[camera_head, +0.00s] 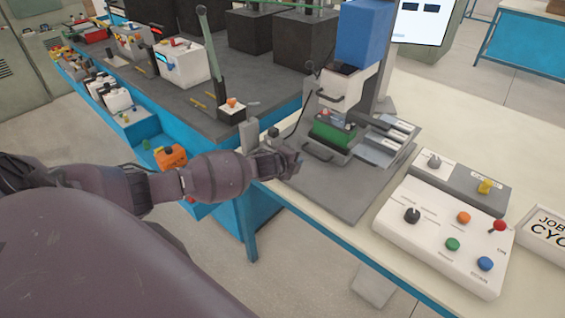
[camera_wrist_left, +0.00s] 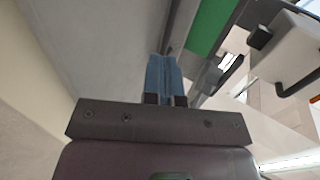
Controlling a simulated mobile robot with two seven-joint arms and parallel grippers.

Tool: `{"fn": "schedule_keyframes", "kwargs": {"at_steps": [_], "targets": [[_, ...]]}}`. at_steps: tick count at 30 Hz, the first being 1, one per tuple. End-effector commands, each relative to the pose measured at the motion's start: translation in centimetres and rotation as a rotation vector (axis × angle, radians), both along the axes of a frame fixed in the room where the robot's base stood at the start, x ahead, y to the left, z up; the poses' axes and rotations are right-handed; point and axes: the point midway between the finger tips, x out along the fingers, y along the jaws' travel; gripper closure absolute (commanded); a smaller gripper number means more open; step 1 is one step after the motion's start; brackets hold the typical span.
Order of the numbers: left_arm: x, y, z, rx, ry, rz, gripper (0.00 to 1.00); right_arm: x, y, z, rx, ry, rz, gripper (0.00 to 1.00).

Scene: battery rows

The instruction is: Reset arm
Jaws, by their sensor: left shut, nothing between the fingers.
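My left arm comes in from the left in the head view. Its gripper (camera_head: 292,164) is over the front left edge of the grey base plate (camera_head: 352,190), beside the press station with the green block (camera_head: 334,133). In the left wrist view the two blue-grey fingers (camera_wrist_left: 163,75) are together with nothing between them. The green block (camera_wrist_left: 209,27) also shows beyond them there. Whether the gripper touches the plate or station cannot be told. My right gripper is in neither view.
A white control box (camera_head: 440,270) with coloured knobs stands right of the plate. A blue block (camera_head: 365,32) sits high on the station. A dark bench (camera_head: 185,100) with batteries and tools lies at left. Floor shows between the benches.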

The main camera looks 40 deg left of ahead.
Motion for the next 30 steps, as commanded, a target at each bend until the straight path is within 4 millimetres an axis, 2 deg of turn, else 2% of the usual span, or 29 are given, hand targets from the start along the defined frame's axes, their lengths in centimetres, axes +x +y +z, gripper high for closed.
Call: {"fn": "schedule_keyframes", "kwargs": {"at_steps": [6,12,18,25,30], "targets": [[-3.0,0.3,1.6,0.000,0.001,0.000,1.00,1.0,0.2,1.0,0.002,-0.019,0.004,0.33],[-5.0,0.4,2.6,0.000,0.001,0.000,1.00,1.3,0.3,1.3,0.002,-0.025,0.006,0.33],[-5.8,0.4,3.1,0.000,0.000,0.001,1.00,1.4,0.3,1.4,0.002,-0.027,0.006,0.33],[-5.8,0.4,3.1,-0.006,0.001,0.005,1.00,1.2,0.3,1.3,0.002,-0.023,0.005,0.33],[-5.8,0.2,3.2,-0.087,0.003,0.042,1.00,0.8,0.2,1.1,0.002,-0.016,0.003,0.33]]}}
